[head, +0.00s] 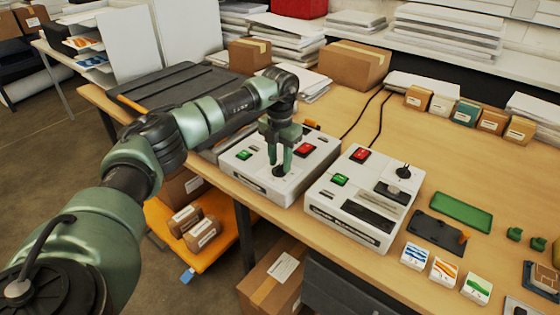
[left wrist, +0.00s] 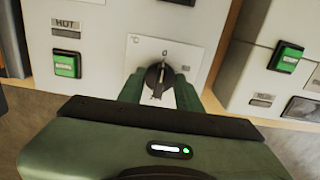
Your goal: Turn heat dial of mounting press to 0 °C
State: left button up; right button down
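The mounting press (head: 243,172) is the white box on the left of two similar machines on the table. The dial's grip bar stands nearly upright, slightly tilted; which end points is unclear. My left gripper (head: 280,165) reaches down over the dial, its two green fingers apart on either side of it. In the left wrist view, small gaps seem to show beside the bar. My right gripper is not in view.
The press has a green switch (head: 243,155) and a red switch (head: 304,149) near the dial. A second white machine (head: 335,212) stands close on the right. Cardboard boxes (head: 355,65) and paper stacks stand behind. A green tray (head: 461,212) lies further right.

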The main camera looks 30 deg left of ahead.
aim_at(280, 165)
pick_arm(q)
notch_tip(280, 165, up, 8)
jog(key=shift+f+b, duration=0.1)
jog(key=shift+b, duration=0.85)
jog(key=shift+f, duration=0.1)
